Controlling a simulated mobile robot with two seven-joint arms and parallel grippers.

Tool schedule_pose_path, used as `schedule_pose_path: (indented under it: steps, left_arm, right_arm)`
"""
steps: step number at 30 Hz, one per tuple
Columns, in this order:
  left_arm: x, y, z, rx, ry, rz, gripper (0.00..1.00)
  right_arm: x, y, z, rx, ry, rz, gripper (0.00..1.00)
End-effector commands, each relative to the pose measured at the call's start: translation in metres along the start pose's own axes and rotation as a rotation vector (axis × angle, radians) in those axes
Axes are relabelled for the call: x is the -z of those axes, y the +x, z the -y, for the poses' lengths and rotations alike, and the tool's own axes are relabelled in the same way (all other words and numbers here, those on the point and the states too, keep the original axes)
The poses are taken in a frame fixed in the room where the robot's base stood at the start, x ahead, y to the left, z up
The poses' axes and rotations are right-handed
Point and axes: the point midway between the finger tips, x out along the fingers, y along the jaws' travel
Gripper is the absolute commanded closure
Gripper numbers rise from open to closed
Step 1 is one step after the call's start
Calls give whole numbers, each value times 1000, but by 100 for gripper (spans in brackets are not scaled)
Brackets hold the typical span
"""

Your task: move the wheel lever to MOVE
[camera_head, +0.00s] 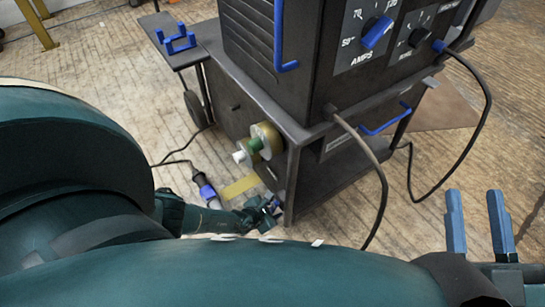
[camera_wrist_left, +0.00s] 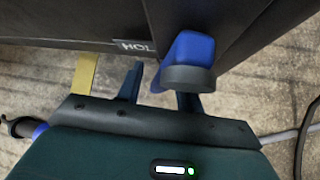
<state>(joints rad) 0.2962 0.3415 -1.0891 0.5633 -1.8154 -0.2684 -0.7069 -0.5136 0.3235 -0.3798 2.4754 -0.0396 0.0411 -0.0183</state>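The wheel lever (camera_wrist_left: 192,58) shows in the left wrist view as a blue arm with a grey round end, low on the dark cart. A label reading "HOL", cut off by the cart's edge or the lever, is just left of it; no MOVE label is visible. My left gripper (camera_head: 264,208) is by the cart's lower front corner in the head view. In the wrist view its fingers stand apart; the lever overlaps the right finger and hides its tip. I cannot tell whether they touch. My right gripper (camera_head: 480,226) is open and empty, at the lower right.
The dark cart (camera_head: 237,112) carries a machine with dials (camera_head: 376,32) and blue handles. A spool (camera_head: 266,140) sticks out of its side. A cable plug with a blue collar (camera_head: 207,191) and a yellow floor strip (camera_head: 241,186) lie near my left gripper. Cables hang on the right.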

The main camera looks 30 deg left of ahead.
Motion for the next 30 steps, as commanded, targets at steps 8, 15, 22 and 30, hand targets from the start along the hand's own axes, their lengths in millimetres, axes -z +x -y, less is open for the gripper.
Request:
schedule_pose_path:
  steps: [8,15,22,30]
  left_arm:
    - [0,0,0,0,0,0,71]
    - [0,0,0,0,0,0,91]
    - [0,0,0,0,0,0,100]
    - [0,-1,0,-1,0,0,100]
  right_arm:
    - [1,0,0,0,-1,-1,64]
    - [1,0,0,0,-1,-1,64]
    - [1,0,0,-1,-1,-1,64]
    - [0,0,0,0,-1,0,64]
